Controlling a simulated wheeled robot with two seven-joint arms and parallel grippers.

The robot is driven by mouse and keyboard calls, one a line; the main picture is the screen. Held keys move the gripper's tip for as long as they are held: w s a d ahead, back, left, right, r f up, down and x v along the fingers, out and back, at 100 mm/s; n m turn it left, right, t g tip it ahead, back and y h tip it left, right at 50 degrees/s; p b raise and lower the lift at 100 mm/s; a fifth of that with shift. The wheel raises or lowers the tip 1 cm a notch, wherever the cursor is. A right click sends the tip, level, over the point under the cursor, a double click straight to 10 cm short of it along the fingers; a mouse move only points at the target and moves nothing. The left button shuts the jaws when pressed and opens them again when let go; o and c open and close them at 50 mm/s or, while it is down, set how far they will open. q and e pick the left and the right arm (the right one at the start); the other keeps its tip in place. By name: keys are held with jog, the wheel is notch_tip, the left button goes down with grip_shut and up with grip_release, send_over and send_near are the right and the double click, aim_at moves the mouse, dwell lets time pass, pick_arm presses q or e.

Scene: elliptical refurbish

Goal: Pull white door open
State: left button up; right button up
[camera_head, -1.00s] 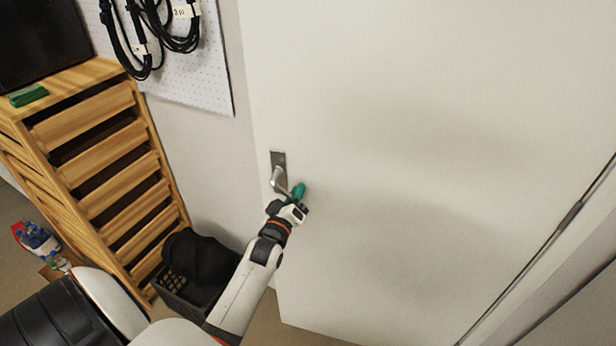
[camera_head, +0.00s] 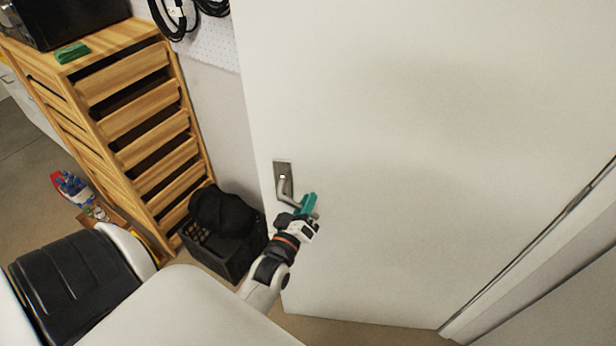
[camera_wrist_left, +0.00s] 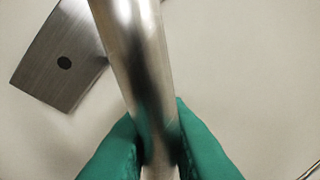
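The white door (camera_head: 400,150) fills the middle and right of the head view. Its metal lever handle (camera_head: 285,192) sits near the door's left edge and points down to the right, below its metal plate. My left gripper (camera_head: 307,204) is at the lever's free end. In the left wrist view the lever (camera_wrist_left: 140,75) runs between the green fingertips (camera_wrist_left: 160,150), which press in from both sides. The door plate (camera_wrist_left: 62,58) shows behind the lever. My right gripper is not in view.
A wooden drawer unit (camera_head: 135,120) stands left of the door. A dark crate (camera_head: 225,250) with a black item sits on the floor between them. Bottles (camera_head: 75,188) stand at the far left. Some floor shows below the door.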

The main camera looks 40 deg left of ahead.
pick_arm(q)
jog(key=o, duration=0.4)
jog(key=shift+s+a+f, duration=0.1)
jog(key=shift+s+a, duration=0.1)
jog(key=shift+a, duration=0.05)
jog(key=shift+o, duration=0.2)
jog(key=shift+a, duration=0.1)
jog(key=b+v, duration=0.3)
jog(key=v, duration=0.9)
jog(key=shift+b, duration=0.35)
